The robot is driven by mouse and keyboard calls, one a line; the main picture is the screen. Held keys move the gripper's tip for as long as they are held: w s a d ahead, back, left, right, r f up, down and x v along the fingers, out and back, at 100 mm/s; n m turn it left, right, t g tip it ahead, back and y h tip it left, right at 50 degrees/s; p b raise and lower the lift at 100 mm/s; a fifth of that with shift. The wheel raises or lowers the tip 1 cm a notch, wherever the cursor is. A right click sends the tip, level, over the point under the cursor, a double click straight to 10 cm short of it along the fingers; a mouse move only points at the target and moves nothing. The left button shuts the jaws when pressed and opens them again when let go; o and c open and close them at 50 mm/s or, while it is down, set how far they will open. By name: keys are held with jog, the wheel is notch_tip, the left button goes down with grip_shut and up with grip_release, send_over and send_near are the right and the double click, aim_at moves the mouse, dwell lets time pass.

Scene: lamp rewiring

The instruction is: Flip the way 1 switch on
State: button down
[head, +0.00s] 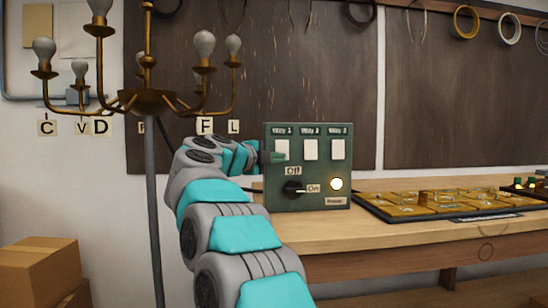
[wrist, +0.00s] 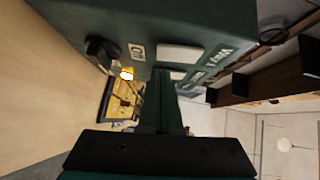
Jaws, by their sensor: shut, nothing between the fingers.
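The green switch box (head: 308,200) stands on the wooden bench, with white switches under the labels Way 1, Way 2 and Way 3. The way 1 switch (head: 282,147) is the leftmost one. My gripper (head: 275,157) is shut and empty, its tip at the lower part of that switch. In the wrist view, the shut fingers (wrist: 167,100) reach up to the box face beside the way 1 switch (wrist: 180,53). I cannot tell whether they touch it, nor its exact position. The black knob (head: 292,189) points toward On, and a round white light (head: 336,184) glows.
A brass chandelier (head: 148,102) with unlit bulbs stands at the left on a grey pole. A black tray (head: 420,212) of brass parts lies on the bench (head: 400,230) to the right of the box. Cardboard boxes (head: 40,270) sit low at the left.

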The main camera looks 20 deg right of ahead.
jog(key=shift+w+d, duration=0.3)
jog(key=shift+w, duration=0.55)
jog(key=shift+w+d+f+m+h+b, duration=0.1)
jog(key=shift+w+f+m+h+b, duration=0.15)
jog(key=shift+b, duration=0.2)
